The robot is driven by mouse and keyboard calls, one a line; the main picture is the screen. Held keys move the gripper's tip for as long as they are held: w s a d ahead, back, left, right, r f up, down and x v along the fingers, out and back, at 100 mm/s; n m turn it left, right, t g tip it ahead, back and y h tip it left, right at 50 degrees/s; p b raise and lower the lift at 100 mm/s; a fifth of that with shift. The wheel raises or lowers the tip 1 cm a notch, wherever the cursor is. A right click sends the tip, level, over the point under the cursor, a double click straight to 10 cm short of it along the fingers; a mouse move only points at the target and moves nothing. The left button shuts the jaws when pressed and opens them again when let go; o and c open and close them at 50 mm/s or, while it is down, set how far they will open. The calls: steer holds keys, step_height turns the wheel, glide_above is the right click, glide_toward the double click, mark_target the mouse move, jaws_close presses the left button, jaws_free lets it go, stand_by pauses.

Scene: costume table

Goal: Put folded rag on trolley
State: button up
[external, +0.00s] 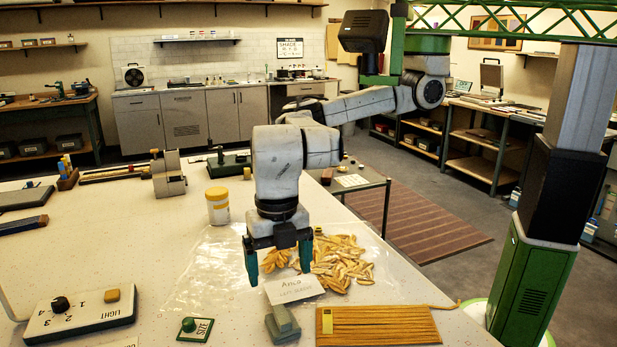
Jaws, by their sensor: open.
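My gripper (279,262) points down over the front middle of the table, with its two dark green fingers spread apart and nothing between them that I can make out. A small grey-green piece (283,324), which may be the folded rag, lies on the table below and in front of the gripper; I cannot tell for sure what it is. A low dark-framed stand (375,186), which looks like the trolley, stands beyond the table's right edge, partly behind my arm. A white paper and small items lie on its top.
A corded ochre bundle (378,326) lies at front right. A dial panel (80,312) is at front left. The table's left middle is fairly clear.

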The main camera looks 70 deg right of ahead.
mark_target(282, 314)
steer(key=shift+p, duration=0.75)
step_height(282, 314, down, 12)
steer(key=b, duration=1)
steer(key=shift+r, duration=0.1)
steer(key=shift+c, duration=0.4)
steer(key=c, duration=1.2)
steer(key=shift+o, duration=0.2)
steer(key=shift+r, duration=0.1)
